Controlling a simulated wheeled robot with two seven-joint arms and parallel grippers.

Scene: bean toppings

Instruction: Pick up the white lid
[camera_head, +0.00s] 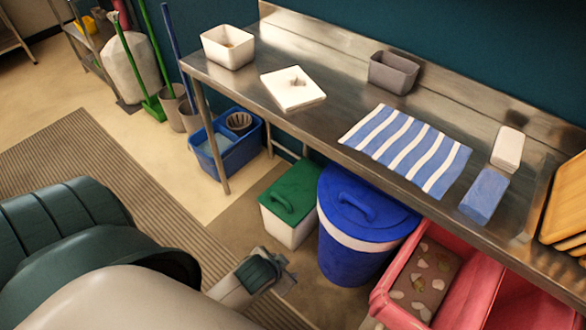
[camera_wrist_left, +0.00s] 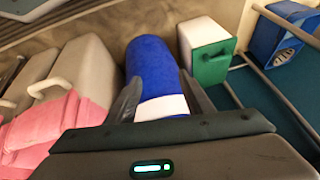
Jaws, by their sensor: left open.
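The white lid (camera_head: 293,88) is a flat, roughly square piece with a small raised handle on top. It lies on the steel counter, between an open white container (camera_head: 228,48) and a small grey container (camera_head: 393,72). My left gripper (camera_head: 278,276) is low in front of the counter, well apart from the lid and below it. The gripper is open and empty; its two dark fingers (camera_wrist_left: 160,98) show in the left wrist view, with the blue bin beyond them. The lid does not show clearly in the wrist view. My right gripper is not in view.
A striped cloth (camera_head: 405,147), a blue block (camera_head: 484,195) and a white block (camera_head: 508,148) lie on the steel counter (camera_head: 340,60). Below stand a blue bin (camera_head: 352,262), a green-lidded box (camera_head: 290,203), a blue crate (camera_head: 225,165) and a red bin (camera_head: 468,300).

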